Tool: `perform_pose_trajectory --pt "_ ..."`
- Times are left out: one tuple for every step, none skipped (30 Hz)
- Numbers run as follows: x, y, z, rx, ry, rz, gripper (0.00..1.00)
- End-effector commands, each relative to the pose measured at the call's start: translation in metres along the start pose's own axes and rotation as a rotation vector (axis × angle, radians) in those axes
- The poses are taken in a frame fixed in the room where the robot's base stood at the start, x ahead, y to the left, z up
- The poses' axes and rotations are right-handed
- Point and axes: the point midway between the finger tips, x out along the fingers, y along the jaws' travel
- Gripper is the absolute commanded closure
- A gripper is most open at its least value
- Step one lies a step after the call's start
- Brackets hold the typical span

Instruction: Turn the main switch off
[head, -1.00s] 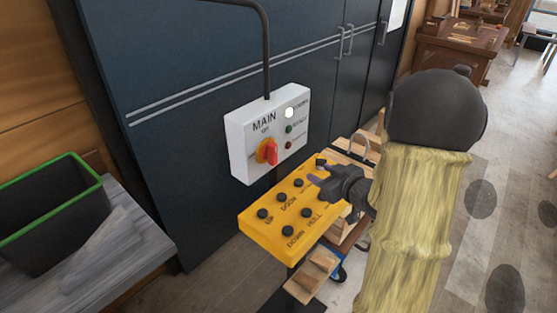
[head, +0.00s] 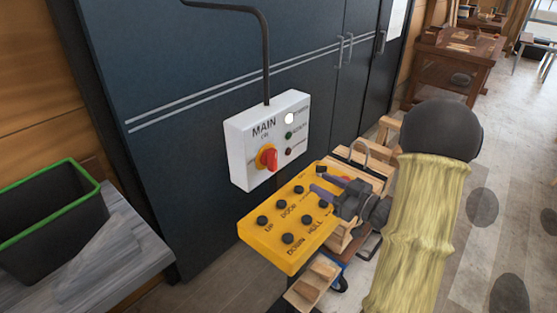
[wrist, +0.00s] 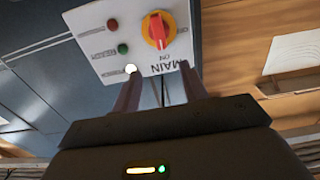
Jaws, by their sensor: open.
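The main switch is a red handle (head: 268,158) on a yellow disc, on a white box marked MAIN (head: 240,155) fixed to the dark cabinet front. The handle stands about upright, in line with the ON label above it. It also shows upside down in the wrist view, as a red handle (wrist: 158,30) on its yellow disc. My gripper (head: 322,190) is to the right of and below the switch, over the right part of the yellow button panel in the head view. Its two fingers (wrist: 160,76) are apart with nothing between them, clear of the switch.
The yellow panel (head: 262,238) with several black buttons lies under and left of my gripper. A white lamp (head: 289,118) on the box looks lit. A wooden rack (head: 375,165) stands right of the panel. A green-rimmed bin (head: 50,225) sits at left.

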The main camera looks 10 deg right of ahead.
Motion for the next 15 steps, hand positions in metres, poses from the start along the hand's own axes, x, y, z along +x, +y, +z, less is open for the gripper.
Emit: perform_pose_trajectory --pt "0.008 -0.001 -0.002 0.001 -0.001 -0.004 0.56" --pt "0.013 -0.001 -0.002 0.001 -0.001 -0.004 0.56" --pt "0.019 -0.001 -0.002 0.001 -0.001 -0.004 0.56" --pt "0.025 -0.001 -0.002 0.001 -0.001 -0.004 0.56" --pt "0.030 -0.001 -0.003 0.001 0.000 -0.005 0.56" --pt "0.037 -0.001 -0.003 0.001 -0.001 -0.004 0.56" --pt "0.043 -0.001 -0.003 0.001 -0.001 -0.004 0.56" --pt "0.048 -0.001 -0.002 0.001 -0.002 -0.004 0.56" --pt "0.055 -0.001 -0.003 0.000 -0.001 -0.003 0.56" --pt "0.060 -0.001 -0.003 0.000 -0.001 -0.004 0.56" --pt "0.065 -0.001 -0.003 0.000 -0.001 -0.003 0.56" --pt "0.072 -0.001 -0.003 0.000 -0.001 -0.003 0.56" --pt "0.078 -0.001 -0.003 0.000 -0.001 -0.003 0.56" --pt "0.083 -0.001 -0.003 0.000 -0.001 -0.003 0.56" --pt "0.090 -0.001 -0.003 -0.001 -0.001 -0.003 0.56"
